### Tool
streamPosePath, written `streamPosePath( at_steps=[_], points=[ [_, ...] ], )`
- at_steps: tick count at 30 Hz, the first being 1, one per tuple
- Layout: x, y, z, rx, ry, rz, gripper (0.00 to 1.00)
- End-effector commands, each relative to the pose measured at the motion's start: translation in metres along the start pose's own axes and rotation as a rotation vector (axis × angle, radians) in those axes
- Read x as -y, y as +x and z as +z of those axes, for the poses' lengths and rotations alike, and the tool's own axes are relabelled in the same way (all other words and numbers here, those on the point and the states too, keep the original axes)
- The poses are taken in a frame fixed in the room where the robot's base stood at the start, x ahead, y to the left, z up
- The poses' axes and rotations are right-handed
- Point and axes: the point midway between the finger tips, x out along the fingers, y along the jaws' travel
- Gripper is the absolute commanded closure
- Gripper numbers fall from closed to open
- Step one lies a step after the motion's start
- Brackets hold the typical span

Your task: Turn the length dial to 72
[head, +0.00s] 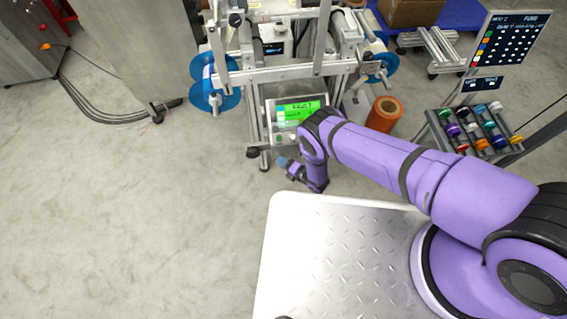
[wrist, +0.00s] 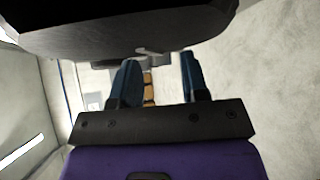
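The machine's control panel (head: 297,109) has a lit green screen whose heading seems to read FAULT. I cannot make out a length dial or its setting; small controls (head: 279,137) sit at the panel's lower left, and my arm covers its lower right part. My gripper (head: 283,162) is in front of and below the panel, apart from it, with its blue fingertips toward the left. In the wrist view my gripper (wrist: 158,70) has its two blue fingers spread apart, with nothing held. Small orange-yellow pieces (wrist: 148,88) show beyond the gap between them.
Blue reels hang at the machine's left (head: 214,88) and right (head: 381,68). An orange roll (head: 384,114) stands right of the panel. A rack of coloured spools (head: 477,128) and a chart board (head: 512,40) are at the right.

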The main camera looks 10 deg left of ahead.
Motion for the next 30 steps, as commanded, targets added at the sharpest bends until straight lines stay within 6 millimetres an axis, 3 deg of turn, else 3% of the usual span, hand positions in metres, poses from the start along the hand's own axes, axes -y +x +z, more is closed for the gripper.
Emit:
streamPosePath(
  at_steps=[13,30],
  points=[
    [0.001,-0.008,0.0,0.0,0.0,-0.003,0.49],
    [0.001,-0.098,0.0,0.0,0.0,-0.002,0.49]
  ],
)
